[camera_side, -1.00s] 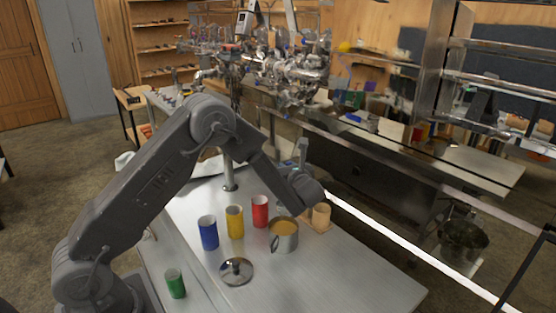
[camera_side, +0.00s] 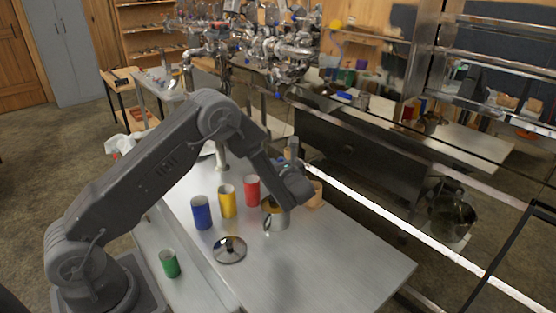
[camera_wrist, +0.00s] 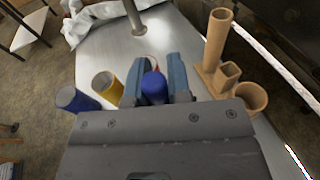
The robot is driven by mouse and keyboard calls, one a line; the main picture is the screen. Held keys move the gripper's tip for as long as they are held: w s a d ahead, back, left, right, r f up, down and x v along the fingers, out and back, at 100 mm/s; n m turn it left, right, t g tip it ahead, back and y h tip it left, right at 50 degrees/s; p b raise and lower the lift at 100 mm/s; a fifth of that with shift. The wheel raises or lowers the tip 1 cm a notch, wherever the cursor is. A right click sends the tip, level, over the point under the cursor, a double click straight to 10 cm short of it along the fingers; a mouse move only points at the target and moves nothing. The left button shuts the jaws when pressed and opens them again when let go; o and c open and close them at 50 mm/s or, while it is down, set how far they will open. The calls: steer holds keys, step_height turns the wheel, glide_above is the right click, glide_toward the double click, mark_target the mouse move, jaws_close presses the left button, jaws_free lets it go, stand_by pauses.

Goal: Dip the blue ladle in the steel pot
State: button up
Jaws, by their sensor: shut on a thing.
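The steel pot (camera_side: 277,222) stands on the metal table, with amber liquid partly visible inside. In the side view my wrist is low over the pot and covers part of its opening. The wrist view shows my gripper (camera_wrist: 159,72) shut on the blue ladle (camera_wrist: 154,88), with its rounded blue handle end between the two fingers. The ladle's bowl is hidden in both views, so I cannot tell whether it touches the liquid.
Blue (camera_side: 202,212), yellow (camera_side: 228,202) and red (camera_side: 252,190) cans stand left of the pot. A steel lid (camera_side: 230,250) lies in front of them, and a green can (camera_side: 170,263) stands near my base. A wooden holder (camera_wrist: 232,75) is beside my gripper. The table's front right is clear.

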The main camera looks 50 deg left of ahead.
steer(key=shift+f, duration=3.2)
step_height(320, 180, up, 11)
stand_by(1.0)
steer(key=shift+f, duration=0.1)
stand_by(0.9)
